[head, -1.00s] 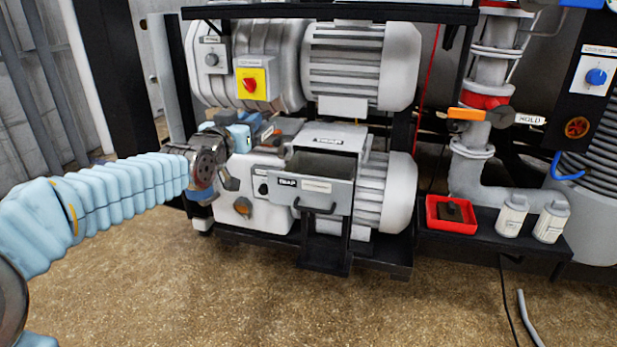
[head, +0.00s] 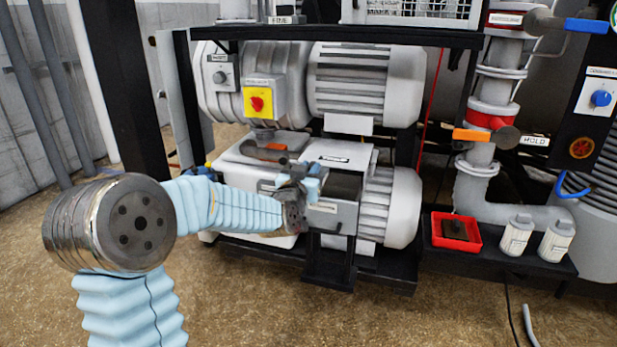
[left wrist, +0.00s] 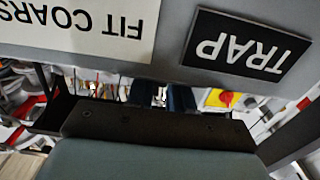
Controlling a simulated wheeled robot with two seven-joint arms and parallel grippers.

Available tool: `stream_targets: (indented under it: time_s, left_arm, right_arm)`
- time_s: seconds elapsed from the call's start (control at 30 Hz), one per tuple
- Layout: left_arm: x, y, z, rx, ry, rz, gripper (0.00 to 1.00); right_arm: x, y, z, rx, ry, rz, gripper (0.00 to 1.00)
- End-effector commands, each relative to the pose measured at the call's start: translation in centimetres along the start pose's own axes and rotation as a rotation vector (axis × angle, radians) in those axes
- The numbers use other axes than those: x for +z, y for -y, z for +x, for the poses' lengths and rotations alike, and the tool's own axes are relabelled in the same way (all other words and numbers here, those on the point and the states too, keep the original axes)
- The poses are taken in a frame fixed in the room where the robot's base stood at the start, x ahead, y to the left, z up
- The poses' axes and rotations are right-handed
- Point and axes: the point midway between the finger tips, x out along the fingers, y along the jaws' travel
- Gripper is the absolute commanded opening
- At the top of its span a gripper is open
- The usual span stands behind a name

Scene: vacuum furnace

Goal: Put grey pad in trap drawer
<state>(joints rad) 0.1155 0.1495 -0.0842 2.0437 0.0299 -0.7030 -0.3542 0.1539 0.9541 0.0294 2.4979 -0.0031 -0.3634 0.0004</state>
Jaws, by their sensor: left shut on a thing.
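The trap drawer (head: 336,216) is pulled out from the lower pump, with its dark inside (head: 347,185) open at the top. My left gripper (head: 308,178) is at the drawer's left front, its blue fingers by the top edge. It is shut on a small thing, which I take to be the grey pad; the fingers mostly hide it. In the left wrist view the fingers (left wrist: 165,96) are close together, and the drawer's TRAP label (left wrist: 248,46) is very near and upside down. My arm covers part of the drawer front in the head view. My right gripper is not in view.
A red tray (head: 436,243) with a dark pad (head: 454,230) sits on the right shelf beside two white bottles (head: 516,236). The upper pump with a yellow switch plate (head: 262,99) and the black frame (head: 440,38) stand above the drawer.

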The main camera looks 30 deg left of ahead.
Motion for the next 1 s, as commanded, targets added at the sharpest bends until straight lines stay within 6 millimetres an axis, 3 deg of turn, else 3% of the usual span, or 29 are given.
stream_targets:
  time_s: [0.13, 1.0]
  left_arm:
    - [2.0, 0.2, -0.1, -0.002, 0.001, 0.0, 0.0]
    - [3.7, 0.1, -0.1, 0.0, 0.006, -0.001, 0.0]
  right_arm:
    - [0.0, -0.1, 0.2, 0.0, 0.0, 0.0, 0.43]
    - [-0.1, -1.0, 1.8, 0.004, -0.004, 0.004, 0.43]
